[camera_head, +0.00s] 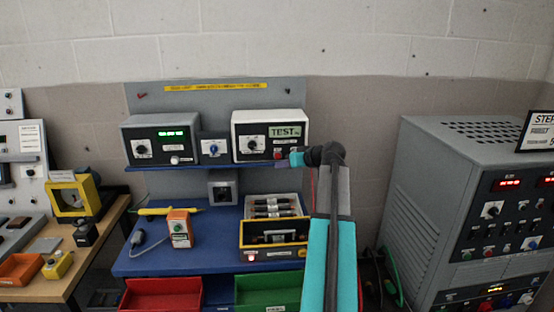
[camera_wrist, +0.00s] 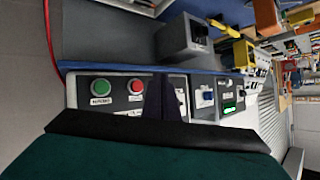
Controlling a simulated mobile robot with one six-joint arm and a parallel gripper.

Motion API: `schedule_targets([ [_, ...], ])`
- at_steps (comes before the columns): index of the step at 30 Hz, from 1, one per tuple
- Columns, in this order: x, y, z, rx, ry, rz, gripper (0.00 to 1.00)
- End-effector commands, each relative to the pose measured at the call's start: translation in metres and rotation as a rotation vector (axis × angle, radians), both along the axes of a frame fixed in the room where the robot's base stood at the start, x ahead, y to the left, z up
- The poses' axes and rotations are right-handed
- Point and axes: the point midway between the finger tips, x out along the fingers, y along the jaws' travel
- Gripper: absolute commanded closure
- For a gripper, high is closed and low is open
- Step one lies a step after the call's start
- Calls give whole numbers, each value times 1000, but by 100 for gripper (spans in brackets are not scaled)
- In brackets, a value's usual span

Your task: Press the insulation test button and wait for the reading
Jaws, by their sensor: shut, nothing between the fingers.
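The white insulation tester (camera_head: 243,122) stands at the right end of the blue shelf. Its green-lit display (camera_head: 284,131) reads "TEST" with smaller characters I cannot make out. A dial and a red button (camera_head: 277,154) show on its front. In the wrist view the red button (camera_wrist: 135,86) sits beside a green button (camera_wrist: 102,87), each with a small label below. The green button is hidden behind my arm in the head view. My gripper (camera_head: 298,158) is shut and empty at the tester's front right. Its dark fingers (camera_wrist: 164,92) show beside the red button; contact cannot be told.
A grey meter (camera_head: 160,127) with green digits and a small box (camera_head: 214,148) share the shelf. Below, the blue bench (camera_head: 215,230) holds an orange handheld unit (camera_head: 180,228) and a yellow-edged fixture (camera_head: 273,240). A large grey cabinet (camera_head: 430,200) stands right.

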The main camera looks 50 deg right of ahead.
Motion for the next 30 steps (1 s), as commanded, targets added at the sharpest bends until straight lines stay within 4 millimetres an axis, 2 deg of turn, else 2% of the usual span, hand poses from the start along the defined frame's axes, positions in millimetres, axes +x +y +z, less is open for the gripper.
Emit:
schedule_targets([
  [9,-14,12,0,0,0,1,100],
  [30,-14,12,0,0,0,1,100],
])
